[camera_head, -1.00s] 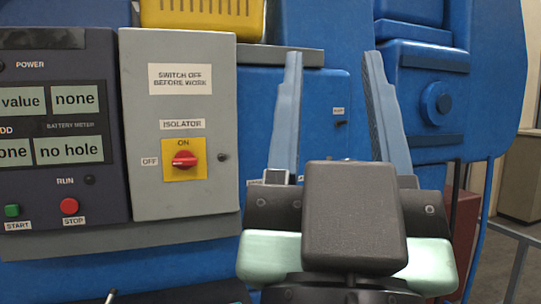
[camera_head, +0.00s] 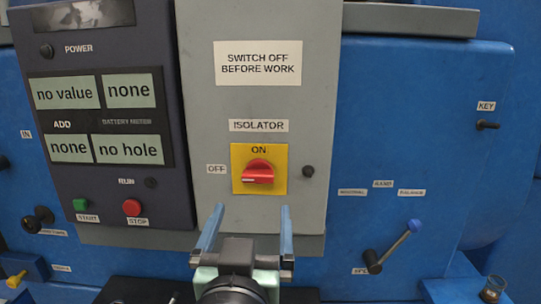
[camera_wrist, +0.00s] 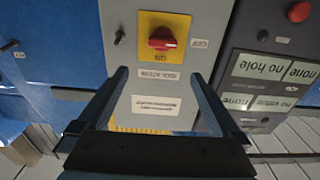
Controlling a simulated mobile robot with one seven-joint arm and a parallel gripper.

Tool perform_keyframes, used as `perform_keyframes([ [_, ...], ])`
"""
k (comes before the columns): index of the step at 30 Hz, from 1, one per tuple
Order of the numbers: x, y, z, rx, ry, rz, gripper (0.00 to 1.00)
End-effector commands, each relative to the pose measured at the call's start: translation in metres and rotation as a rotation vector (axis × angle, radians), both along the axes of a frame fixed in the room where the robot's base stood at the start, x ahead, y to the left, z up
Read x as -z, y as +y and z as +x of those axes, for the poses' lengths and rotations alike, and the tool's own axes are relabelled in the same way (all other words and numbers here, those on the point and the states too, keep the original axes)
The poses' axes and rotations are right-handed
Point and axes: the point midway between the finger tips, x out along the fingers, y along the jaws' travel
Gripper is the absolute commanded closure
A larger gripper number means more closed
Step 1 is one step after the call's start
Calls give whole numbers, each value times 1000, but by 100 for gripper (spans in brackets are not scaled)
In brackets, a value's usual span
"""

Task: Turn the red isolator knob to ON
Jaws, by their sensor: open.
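The red isolator knob (camera_head: 258,172) sits on a yellow plate (camera_head: 279,183) on the grey switch box (camera_head: 318,100). The plate reads ON above the knob, and an OFF label (camera_head: 216,169) is to its left. The knob's white mark lies toward the left, on the OFF side. My gripper (camera_head: 246,214) is open and empty, below the knob in the head view. In the wrist view, which is upside down, the knob (camera_wrist: 162,39) shows beyond the spread fingertips (camera_wrist: 160,72), apart from them.
A dark control panel (camera_head: 100,205) with displays, a green START button (camera_head: 81,204) and a red STOP button (camera_head: 132,208) adjoins the box. A small dark knob (camera_head: 308,171) is right of the isolator. A blue-tipped lever (camera_head: 394,245) stands out at lower right.

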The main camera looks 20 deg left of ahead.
Motion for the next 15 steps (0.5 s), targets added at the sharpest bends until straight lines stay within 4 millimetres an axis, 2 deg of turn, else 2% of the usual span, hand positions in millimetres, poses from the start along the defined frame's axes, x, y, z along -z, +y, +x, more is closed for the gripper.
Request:
perform_keyframes([
  [5,7,9,11,-8,31,-9,0],
  [15,4,23,65,-7,29,-9,0],
])
